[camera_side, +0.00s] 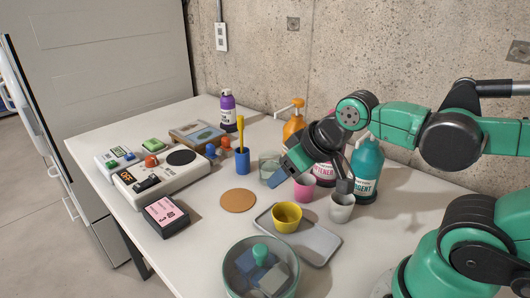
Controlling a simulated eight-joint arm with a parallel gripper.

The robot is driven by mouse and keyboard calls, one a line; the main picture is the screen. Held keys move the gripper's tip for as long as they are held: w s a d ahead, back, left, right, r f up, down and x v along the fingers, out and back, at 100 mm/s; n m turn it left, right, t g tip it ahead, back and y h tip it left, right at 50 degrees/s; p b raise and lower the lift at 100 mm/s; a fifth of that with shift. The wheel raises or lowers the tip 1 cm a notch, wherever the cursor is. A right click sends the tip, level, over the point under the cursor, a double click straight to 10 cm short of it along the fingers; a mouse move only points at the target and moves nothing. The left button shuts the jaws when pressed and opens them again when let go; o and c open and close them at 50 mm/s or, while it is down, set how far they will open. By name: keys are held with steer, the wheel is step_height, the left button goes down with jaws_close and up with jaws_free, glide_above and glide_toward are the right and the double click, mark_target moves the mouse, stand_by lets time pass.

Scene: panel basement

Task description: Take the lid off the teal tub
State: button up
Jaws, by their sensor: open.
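The round teal tub (229,283) stands at the front edge of the picture, partly cut off at the bottom. A teal knob (261,252) shows at its middle, on what looks like a clear lid. Blue and grey pieces show beneath it inside the tub. My gripper (316,176) is open, with its fingers apart, above the cups behind the tub. It is well away from the knob and holds nothing that I can see.
A grey tray (318,243) with a yellow cup (287,216) is close behind the tub. A pink cup (304,188) and a white cup (341,208) are near my gripper. A teal bottle (366,172) stands behind. A cork disc (238,201) lies left, with bare table around it.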

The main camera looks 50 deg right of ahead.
steer(key=shift+o, duration=1)
steer(key=g, duration=0.7)
glide_above(261, 249)
steer(key=shift+w+d+f, duration=0.15)
steer(key=shift+w+d, duration=0.15)
steer(key=shift+w, duration=0.05)
steer(key=shift+s+a+f, duration=0.1)
steer(key=shift+s+a, duration=0.15)
steer(key=shift+a, duration=0.05)
steer(key=shift+f, duration=2.7)
